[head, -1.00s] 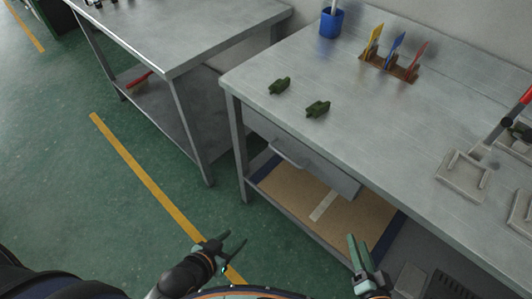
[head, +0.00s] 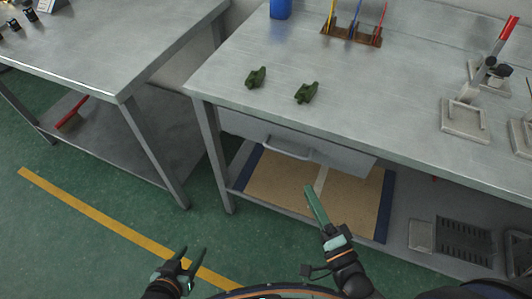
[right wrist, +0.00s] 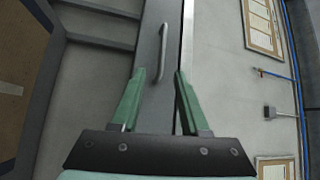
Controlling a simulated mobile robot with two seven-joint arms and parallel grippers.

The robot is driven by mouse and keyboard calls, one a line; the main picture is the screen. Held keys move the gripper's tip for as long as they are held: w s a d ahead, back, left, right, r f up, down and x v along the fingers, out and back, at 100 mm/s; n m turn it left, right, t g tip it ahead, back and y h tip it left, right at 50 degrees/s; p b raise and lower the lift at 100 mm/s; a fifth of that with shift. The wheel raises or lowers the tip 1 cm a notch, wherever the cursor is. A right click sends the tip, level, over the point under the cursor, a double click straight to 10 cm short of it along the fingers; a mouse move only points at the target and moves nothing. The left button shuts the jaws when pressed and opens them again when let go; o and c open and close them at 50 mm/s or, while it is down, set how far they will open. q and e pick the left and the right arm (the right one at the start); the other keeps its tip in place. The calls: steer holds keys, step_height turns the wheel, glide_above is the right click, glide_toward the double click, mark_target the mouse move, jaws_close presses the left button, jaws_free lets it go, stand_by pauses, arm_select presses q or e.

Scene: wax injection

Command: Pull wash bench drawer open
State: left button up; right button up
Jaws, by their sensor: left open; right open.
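The grey wash bench drawer (head: 335,155) hangs under the bench top (head: 390,110) and looks shut. Its bar handle (head: 287,150) is on the front face. In the right wrist view the handle (right wrist: 163,52) lies ahead of the fingertips, between their lines. My right gripper (head: 318,205) is open and empty, in front of and below the drawer, apart from the handle; its open fingers also show in the right wrist view (right wrist: 160,85). My left gripper (head: 190,258) is open and empty over the floor at lower left.
Two green wax pieces (head: 306,93) lie on the bench top above the drawer. A lower shelf with a brown board (head: 285,185) is under the drawer. Another metal table (head: 110,45) stands to the left. Green floor (head: 120,205) is clear in front.

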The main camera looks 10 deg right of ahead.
mark_target(287, 154)
steer(key=x, duration=1.3)
steer(key=shift+s+a+r, duration=0.1)
steer(key=shift+a, duration=0.1)
steer(key=shift+c, duration=0.2)
jaws_close()
stand_by(0.9)
